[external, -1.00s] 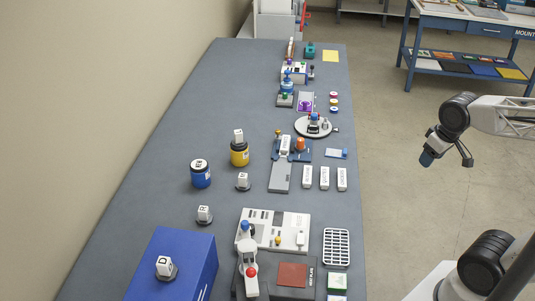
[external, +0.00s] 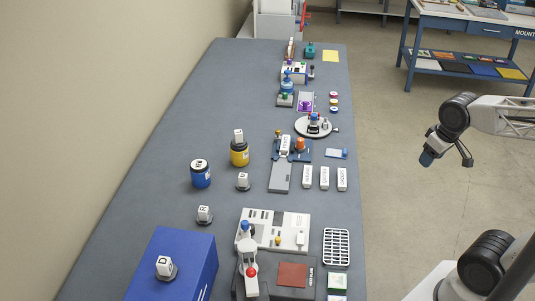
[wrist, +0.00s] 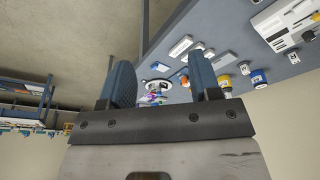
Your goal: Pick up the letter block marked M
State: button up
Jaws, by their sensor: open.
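Several small white letter blocks stand on the table's left side in the external view. One block (external: 163,262) on the blue box seems marked D, and another (external: 204,212) on a dark base seems marked R. Others are a block (external: 242,178) on a dark base, a block (external: 238,135) on the yellow can, and a block (external: 199,163) on the blue can. Their marks are too small to read, so I cannot tell which is M. My gripper (external: 448,160) is open and empty, off the table's right edge; its spread fingers show in the wrist view (wrist: 160,80).
The grey table (external: 150,200) runs along the wall. The yellow can (external: 239,154), blue can (external: 200,177) and blue box (external: 190,270) stand on it. A white panel (external: 273,230), a grey and white machine (external: 247,270) and a turntable (external: 302,127) lie towards my side.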

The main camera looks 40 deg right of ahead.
jog(key=shift+o, duration=0.4)
jog(key=shift+w+a, duration=0.1)
dwell(0.3)
jog(key=m+t+y, duration=0.5)
jog(key=m+y, duration=0.6)
jog(key=m, duration=0.9)
send_over(243, 181)
jog(key=s+d, duration=0.8)
jog(key=s, duration=0.2)
notch_tip(243, 181, down, 12)
jog(key=w+a+f+m, duration=0.1)
jog(key=w+f+m, duration=0.1)
jog(key=f, duration=0.1)
jog(key=w+a+f+m+t+h, duration=0.1)
jog(key=w+f+m, duration=0.1)
jog(key=w+f, duration=0.1)
jog(key=w+a+f+m+t, duration=0.1)
jog(key=w+f+m, duration=0.1)
jog(key=f+m, duration=0.1)
jog(key=shift+w+a+f+h, duration=0.15)
jog(key=shift+f+h, duration=0.15)
jog(key=shift+f, duration=0.45)
jog(key=shift+x, duration=1.3)
